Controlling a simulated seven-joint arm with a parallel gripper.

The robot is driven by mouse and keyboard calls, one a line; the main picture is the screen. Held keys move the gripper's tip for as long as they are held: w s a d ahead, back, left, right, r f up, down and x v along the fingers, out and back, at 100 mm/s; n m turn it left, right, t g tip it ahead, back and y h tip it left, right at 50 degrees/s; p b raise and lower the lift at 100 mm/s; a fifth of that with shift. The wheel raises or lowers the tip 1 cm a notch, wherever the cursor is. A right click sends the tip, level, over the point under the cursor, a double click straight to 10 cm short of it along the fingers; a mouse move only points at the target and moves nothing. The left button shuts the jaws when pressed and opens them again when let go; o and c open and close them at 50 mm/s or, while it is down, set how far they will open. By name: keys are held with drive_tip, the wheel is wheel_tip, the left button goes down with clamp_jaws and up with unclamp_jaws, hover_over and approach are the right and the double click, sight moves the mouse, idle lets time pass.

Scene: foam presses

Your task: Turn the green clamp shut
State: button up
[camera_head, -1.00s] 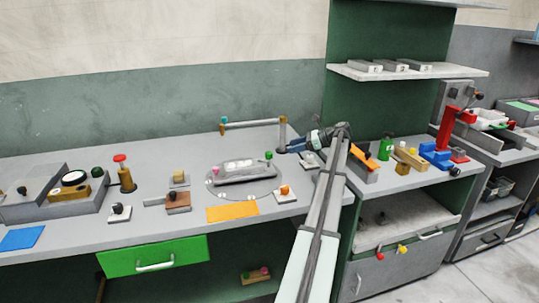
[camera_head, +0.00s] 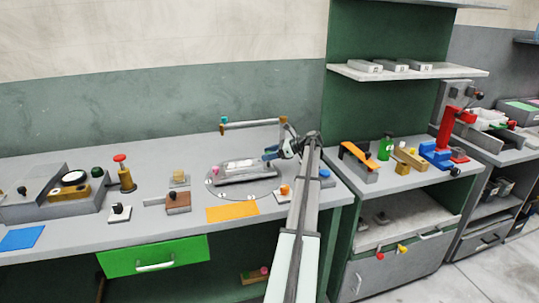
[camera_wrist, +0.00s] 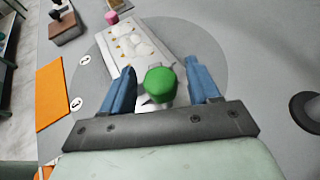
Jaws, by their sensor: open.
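The green clamp (camera_wrist: 160,84) shows as a round green knob at the near end of a grey mould plate (camera_wrist: 123,42) in the wrist view. My gripper (camera_wrist: 163,78) is open, with one blue finger on each side of the green knob. A gap shows on both sides, so the fingers do not appear to touch it. In the head view my gripper (camera_head: 270,155) is at the right end of the plate (camera_head: 240,168), and it hides the green knob there. A pink knob (camera_head: 216,171) is at the plate's other end; it also shows in the wrist view (camera_wrist: 112,17).
The plate lies on a round grey disc (camera_head: 225,195). An orange mat (camera_head: 232,212) lies in front of it. A white block with an orange knob (camera_head: 284,191) is close by on the right. A bar on posts (camera_head: 252,124) stands behind.

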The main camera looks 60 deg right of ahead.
drive_tip(key=c, duration=1)
drive_tip(key=shift+w+d+n+g+y, duration=0.1)
drive_tip(key=shift+d+n+g+y, duration=0.1)
drive_tip(key=shift+n+g+y, duration=0.5)
drive_tip(key=shift+a+n+y, duration=0.15)
drive_tip(key=shift+n+y, duration=0.75)
drive_tip(key=shift+y, duration=0.1)
drive_tip(key=o, duration=1)
drive_tip(key=v, duration=1.4)
